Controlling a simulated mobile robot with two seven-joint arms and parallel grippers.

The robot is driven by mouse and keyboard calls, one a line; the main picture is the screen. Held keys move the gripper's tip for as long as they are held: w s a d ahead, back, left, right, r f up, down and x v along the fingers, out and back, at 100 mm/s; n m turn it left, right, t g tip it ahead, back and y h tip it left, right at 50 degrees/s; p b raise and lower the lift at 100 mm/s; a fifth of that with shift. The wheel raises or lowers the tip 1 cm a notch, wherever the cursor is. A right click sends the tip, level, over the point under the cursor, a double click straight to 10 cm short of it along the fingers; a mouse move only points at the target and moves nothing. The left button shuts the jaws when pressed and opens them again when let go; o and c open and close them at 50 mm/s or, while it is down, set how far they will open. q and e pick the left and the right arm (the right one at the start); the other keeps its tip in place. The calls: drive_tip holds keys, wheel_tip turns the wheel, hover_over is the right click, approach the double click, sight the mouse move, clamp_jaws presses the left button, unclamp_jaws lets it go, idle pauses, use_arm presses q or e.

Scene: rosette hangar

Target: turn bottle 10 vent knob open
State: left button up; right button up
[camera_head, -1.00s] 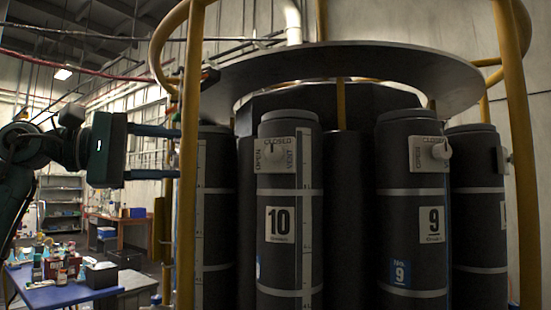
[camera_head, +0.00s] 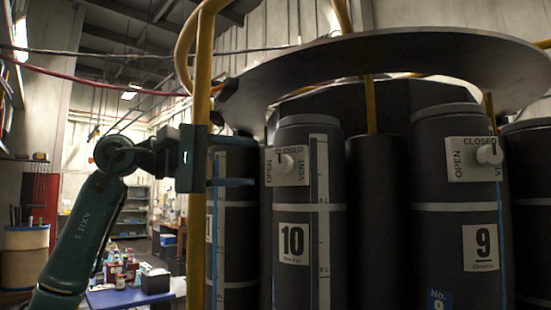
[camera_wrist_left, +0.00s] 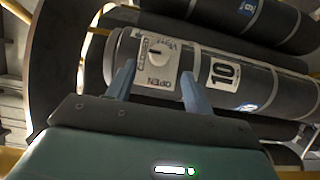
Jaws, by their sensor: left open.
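Bottle 10 (camera_head: 293,275) is a dark upright cylinder with a white "10" label. Its vent knob (camera_head: 286,163) is white and sits on a white plate (camera_head: 303,174) marked OPEN at left, CLOSED at top and VENT at right. The knob's dark mark points up toward CLOSED. My left gripper (camera_head: 252,161) is open and empty, its two fingers just left of the plate. In the left wrist view the knob (camera_wrist_left: 157,52) shows between and beyond the fingertips of the left gripper (camera_wrist_left: 157,70), with a small gap. My right gripper is not in view.
A yellow post (camera_head: 199,75) stands beside my left wrist. Bottle 9 (camera_head: 462,290), with its own white knob (camera_head: 488,152), is to the right. A wide grey ring (camera_head: 390,55) overhangs the bottles. A blue table (camera_head: 130,297) with several items stands at back left.

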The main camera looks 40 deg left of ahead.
sight(277, 164)
use_arm(q)
drive_tip(key=p+x, duration=0.1)
drive_tip(key=x, duration=0.4)
drive_tip(key=shift+w+d+r, duration=0.1)
drive_tip(key=shift+w+d, duration=0.05)
drive_tip(key=shift+w, duration=0.2)
drive_tip(key=shift+w+d, duration=0.25)
drive_tip(key=shift+w, duration=0.15)
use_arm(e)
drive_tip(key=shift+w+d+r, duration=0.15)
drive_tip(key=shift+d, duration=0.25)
use_arm(q)
drive_tip(key=c, duration=1)
